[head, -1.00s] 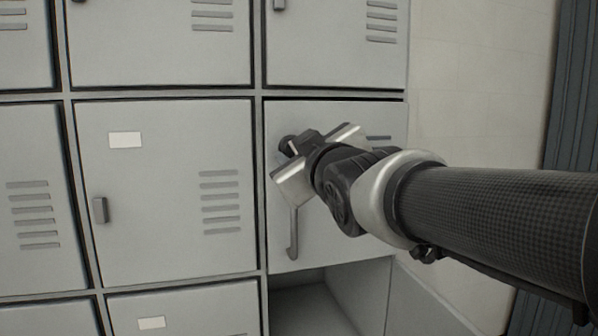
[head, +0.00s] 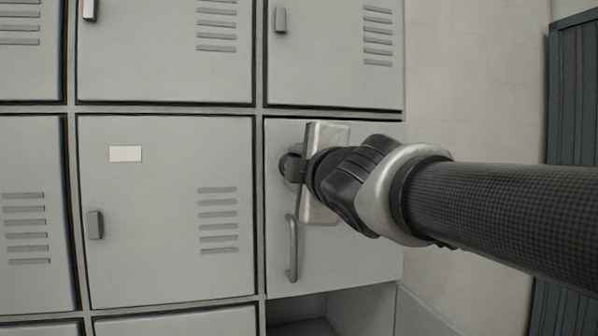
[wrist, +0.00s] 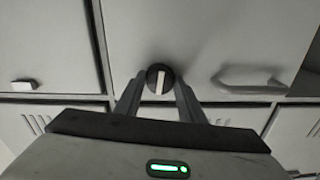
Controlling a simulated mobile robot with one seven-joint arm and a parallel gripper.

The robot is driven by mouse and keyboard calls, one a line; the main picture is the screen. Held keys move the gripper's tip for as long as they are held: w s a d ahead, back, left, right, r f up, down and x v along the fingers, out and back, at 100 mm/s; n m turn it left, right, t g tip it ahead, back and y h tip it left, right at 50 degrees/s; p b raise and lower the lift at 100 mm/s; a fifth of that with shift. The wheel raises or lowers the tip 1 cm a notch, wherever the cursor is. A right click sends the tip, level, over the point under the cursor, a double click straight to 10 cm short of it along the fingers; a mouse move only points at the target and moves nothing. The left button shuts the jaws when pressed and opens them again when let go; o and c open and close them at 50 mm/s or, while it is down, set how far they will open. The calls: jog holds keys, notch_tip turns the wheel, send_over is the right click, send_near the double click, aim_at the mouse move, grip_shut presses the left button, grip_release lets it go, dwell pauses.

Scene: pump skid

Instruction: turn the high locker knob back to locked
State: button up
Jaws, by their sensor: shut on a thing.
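The high locker knob (wrist: 160,79) is a round dark knob with a pale bar across its face. It sits on the grey locker door (head: 340,262) above a bar handle (head: 292,248); the handle also shows in the wrist view (wrist: 248,79). In the head view the knob's dark edge (head: 287,166) shows at the door's left, partly hidden by my gripper (head: 296,169). In the wrist view the two fingers of my gripper (wrist: 159,88) are shut on the knob, one on each side. The door looks closed in its frame.
A pale wall (head: 462,70) and a dark ribbed panel (head: 575,100) stand at the right.

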jog(key=shift+n, duration=0.6)
jog(key=o, duration=1.1)
jog(key=shift+c, duration=0.2)
jog(key=p+v, duration=0.2)
jog(key=v, duration=1.5)
jog(key=shift+s, duration=0.2)
